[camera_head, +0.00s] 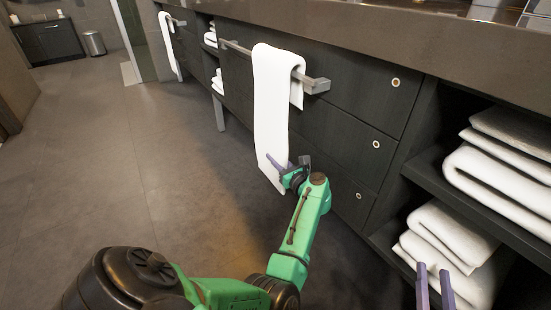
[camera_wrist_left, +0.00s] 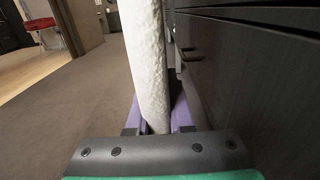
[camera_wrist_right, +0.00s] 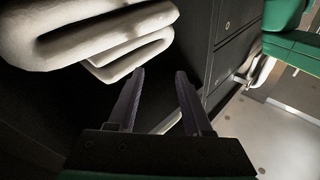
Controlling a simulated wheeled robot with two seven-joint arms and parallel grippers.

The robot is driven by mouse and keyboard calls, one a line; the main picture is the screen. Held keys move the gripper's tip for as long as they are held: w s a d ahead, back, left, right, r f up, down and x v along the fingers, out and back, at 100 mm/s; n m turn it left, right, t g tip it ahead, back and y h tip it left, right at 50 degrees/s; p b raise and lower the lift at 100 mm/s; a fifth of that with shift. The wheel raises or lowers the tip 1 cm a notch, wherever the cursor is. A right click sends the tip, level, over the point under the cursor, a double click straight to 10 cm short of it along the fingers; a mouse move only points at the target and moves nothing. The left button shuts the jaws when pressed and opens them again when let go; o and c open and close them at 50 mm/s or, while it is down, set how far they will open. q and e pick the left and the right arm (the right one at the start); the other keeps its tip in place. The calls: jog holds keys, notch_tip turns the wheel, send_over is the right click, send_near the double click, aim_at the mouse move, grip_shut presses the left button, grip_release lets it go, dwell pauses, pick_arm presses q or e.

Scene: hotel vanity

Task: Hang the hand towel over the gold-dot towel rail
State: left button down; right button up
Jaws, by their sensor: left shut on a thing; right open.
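The white hand towel (camera_head: 270,100) is draped over a grey rail (camera_head: 235,46) on the dark vanity front. Its long front part hangs low, and a short part (camera_head: 297,92) shows behind the rail. My left gripper (camera_head: 286,166) is shut on the lower end of the long part. In the left wrist view the towel (camera_wrist_left: 147,60) rises from between the purple fingers. My right gripper (camera_head: 433,268) is open and empty, in front of the lower shelf at the right; its fingers also show in the right wrist view (camera_wrist_right: 160,75). I cannot make out a gold dot on the rail.
Folded white towels sit on the upper (camera_head: 500,180) and lower shelves (camera_head: 445,240) at the right. Drawers with small round light knobs (camera_head: 376,144) lie between rail and shelves. Another rail with a white towel (camera_head: 168,45) is farther back. The floor (camera_head: 110,170) at left is clear.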

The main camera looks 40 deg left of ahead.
pick_arm(q)
jog(key=shift+f+b, duration=0.45)
pick_arm(e)
notch_tip(320, 180, up, 9)
jog(key=w+t, duration=0.1)
jog(key=t, duration=0.2)
jog(key=shift+w+d+r+n+y, duration=0.15)
jog(key=shift+w+d+n+y, duration=0.2)
jog(key=shift+d+y, duration=0.1)
pick_arm(q)
jog(key=c, duration=0.7)
grip_release()
jog(key=shift+c, duration=0.2)
